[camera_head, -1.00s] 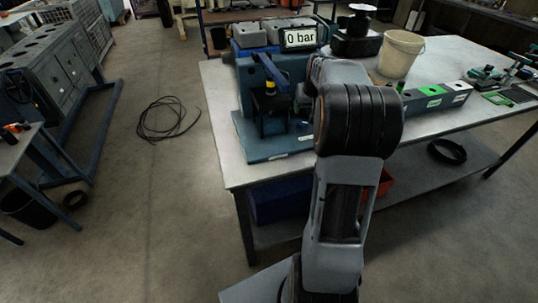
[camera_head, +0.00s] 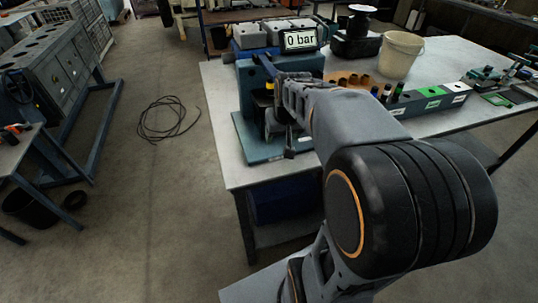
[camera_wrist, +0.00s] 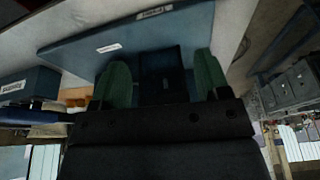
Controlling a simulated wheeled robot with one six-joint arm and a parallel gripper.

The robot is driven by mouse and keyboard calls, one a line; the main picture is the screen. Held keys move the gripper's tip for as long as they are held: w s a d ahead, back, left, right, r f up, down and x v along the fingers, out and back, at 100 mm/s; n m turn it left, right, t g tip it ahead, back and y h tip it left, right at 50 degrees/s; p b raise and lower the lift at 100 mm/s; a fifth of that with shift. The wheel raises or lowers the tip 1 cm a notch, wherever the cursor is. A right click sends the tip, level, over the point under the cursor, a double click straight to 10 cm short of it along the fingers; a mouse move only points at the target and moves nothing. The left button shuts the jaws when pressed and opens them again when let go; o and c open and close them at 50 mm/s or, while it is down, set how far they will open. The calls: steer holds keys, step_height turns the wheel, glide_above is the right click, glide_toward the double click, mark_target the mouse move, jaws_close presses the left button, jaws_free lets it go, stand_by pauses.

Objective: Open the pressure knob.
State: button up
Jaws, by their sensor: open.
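The blue pressure stand (camera_head: 252,95) is on the near left corner of the table, with a display (camera_head: 300,40) reading 0 bar. My gripper (camera_head: 282,122) is at the front of the stand, partly hidden by my arm. In the wrist view, my gripper (camera_wrist: 160,78) has its two green fingers apart, with a dark block (camera_wrist: 158,62) showing between them. I cannot tell whether they touch it. The stand's blue base plate (camera_wrist: 85,45) lies beyond. I cannot clearly make out the pressure knob; my arm covers much of the stand's front.
A row of blocks with green and white tops (camera_head: 430,103) and a pale bucket (camera_head: 400,53) are on the table to the right. A coiled black cable (camera_head: 165,120) lies on the floor at left. The floor left of the table is mostly clear.

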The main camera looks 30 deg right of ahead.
steer(key=s+a+n, duration=0.1)
steer(key=s+a, duration=0.5)
steer(key=a, duration=0.1)
steer(key=shift+s+n+p, duration=0.25)
steer(key=shift+n+p, duration=0.05)
steer(key=shift+p, duration=0.05)
steer(key=shift+r, duration=0.1)
